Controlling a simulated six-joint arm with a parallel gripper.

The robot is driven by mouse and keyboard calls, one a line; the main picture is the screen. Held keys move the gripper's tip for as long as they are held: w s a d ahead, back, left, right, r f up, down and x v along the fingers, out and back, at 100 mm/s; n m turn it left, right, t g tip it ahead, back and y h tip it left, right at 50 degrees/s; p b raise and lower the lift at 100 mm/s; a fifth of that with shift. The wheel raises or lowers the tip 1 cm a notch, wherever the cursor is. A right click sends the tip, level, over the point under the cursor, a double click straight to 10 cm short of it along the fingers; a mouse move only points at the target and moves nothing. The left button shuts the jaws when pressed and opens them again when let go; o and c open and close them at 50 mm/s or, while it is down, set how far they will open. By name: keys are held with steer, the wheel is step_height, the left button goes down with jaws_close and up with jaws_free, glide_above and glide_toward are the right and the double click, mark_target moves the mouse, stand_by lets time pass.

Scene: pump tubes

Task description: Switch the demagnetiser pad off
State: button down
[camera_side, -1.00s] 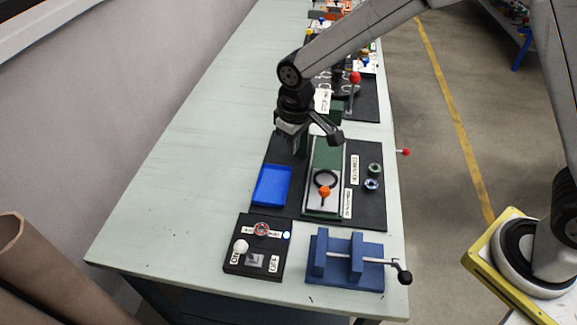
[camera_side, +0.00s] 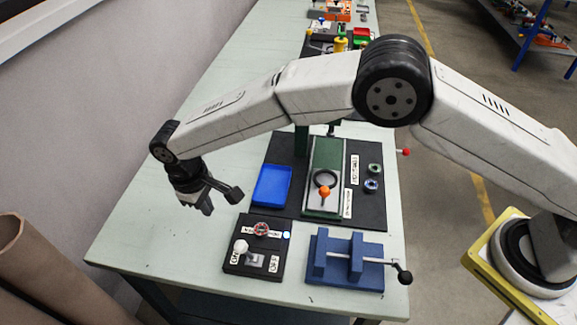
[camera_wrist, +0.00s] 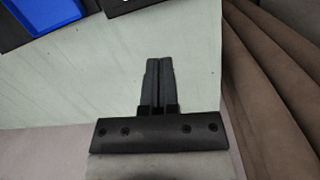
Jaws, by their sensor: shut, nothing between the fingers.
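A black switch box (camera_side: 238,270) sits near the front of the bench, with a white-knobbed lever (camera_side: 240,247) on it. The lever's knob leans to the left, near the ON label (camera_side: 234,257); the OFF label (camera_side: 274,264) is at its right. A small light (camera_side: 287,235) glows blue-white and a red round part (camera_side: 262,229) sits behind the lever. No other demagnetiser label is readable. My gripper (camera_side: 207,209) is above the bare bench, left of and behind the box, apart from it. Its fingers (camera_wrist: 158,64) are together and empty in the wrist view.
A blue tray (camera_side: 272,185) and a green fixture with an orange knob (camera_side: 325,192) stand on a dark panel behind the box. A blue vise (camera_side: 345,262) stands to its right. Brown rolls (camera_side: 35,275) stand at the left. The bench's left side is clear.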

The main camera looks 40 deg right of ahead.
mark_target(247, 252)
steer(key=shift+s+a+f, duration=0.2)
steer(key=shift+a+f, duration=0.05)
steer(key=shift+a, duration=0.35)
steer(key=shift+s+a+f, duration=0.2)
steer(key=shift+a+f, duration=0.05)
steer(key=shift+a, duration=0.3)
steer(key=shift+f, duration=0.1)
steer(key=f, duration=0.3)
steer(key=d+f, duration=0.1)
steer(key=f, duration=0.6)
steer(key=shift+s+d, duration=0.2)
steer(key=shift+s, duration=0.1)
steer(key=shift+s+d+r, duration=0.1)
steer(key=shift+r, duration=0.15)
steer(key=shift+s+d+r, duration=0.4)
steer(key=shift+s+d, duration=0.05)
steer(key=shift+s, duration=0.25)
steer(key=shift+s+d+r, duration=0.4)
steer(key=shift+s+d, duration=0.05)
steer(key=shift+s, duration=0.2)
